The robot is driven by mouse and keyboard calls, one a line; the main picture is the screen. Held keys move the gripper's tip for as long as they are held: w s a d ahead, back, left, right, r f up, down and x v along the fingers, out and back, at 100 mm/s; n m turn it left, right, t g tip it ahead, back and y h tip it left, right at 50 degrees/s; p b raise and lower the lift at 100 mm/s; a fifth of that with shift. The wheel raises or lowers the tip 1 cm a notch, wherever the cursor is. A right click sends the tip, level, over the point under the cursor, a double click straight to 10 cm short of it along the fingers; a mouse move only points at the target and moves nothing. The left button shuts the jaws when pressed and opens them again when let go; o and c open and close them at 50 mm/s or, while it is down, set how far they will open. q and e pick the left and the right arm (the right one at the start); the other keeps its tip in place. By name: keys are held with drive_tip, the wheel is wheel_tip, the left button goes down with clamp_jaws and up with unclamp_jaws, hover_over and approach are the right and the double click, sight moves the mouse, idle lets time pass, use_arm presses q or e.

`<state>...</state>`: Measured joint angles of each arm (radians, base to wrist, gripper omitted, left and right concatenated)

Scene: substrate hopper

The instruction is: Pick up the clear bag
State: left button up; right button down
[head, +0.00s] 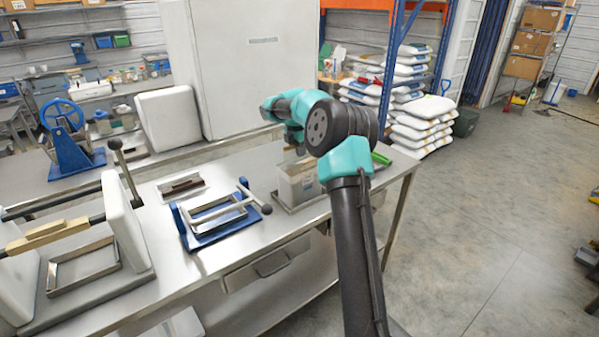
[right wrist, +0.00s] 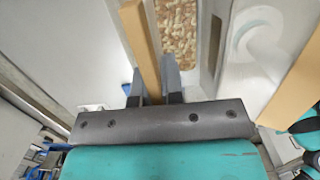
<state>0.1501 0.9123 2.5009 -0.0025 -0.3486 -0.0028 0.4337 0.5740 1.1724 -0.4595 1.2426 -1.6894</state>
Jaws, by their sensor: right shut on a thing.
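A clear, see-through bag or bin-like holder (head: 298,184) stands on the bench top, below my right gripper. My right arm comes up from the bottom of the head view and bends left over the bench. Its gripper (head: 292,140) is partly hidden by the arm there. In the right wrist view, the fingers of my right gripper (right wrist: 153,88) are shut on a tan strip (right wrist: 139,40). I cannot tell whether this strip is part of the clear bag. Brown chips (right wrist: 179,28) show just beyond the fingers. My left gripper is not in view.
A blue-based press frame (head: 222,217) with a lever stands left of the clear holder. A white-sided device (head: 122,222) is further left. A large white cabinet (head: 250,70) stands behind. The floor to the right is open, with stacked sacks (head: 422,125) further back.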

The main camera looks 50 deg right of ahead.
drive_tip(key=shift+r, duration=0.2)
drive_tip(key=shift+r, duration=1.75)
drive_tip(key=s+a+r, duration=0.1)
drive_tip(key=s+a, duration=0.9)
drive_tip(key=a, duration=0.2)
drive_tip(key=shift+s+r, duration=0.15)
drive_tip(key=shift+s, duration=0.15)
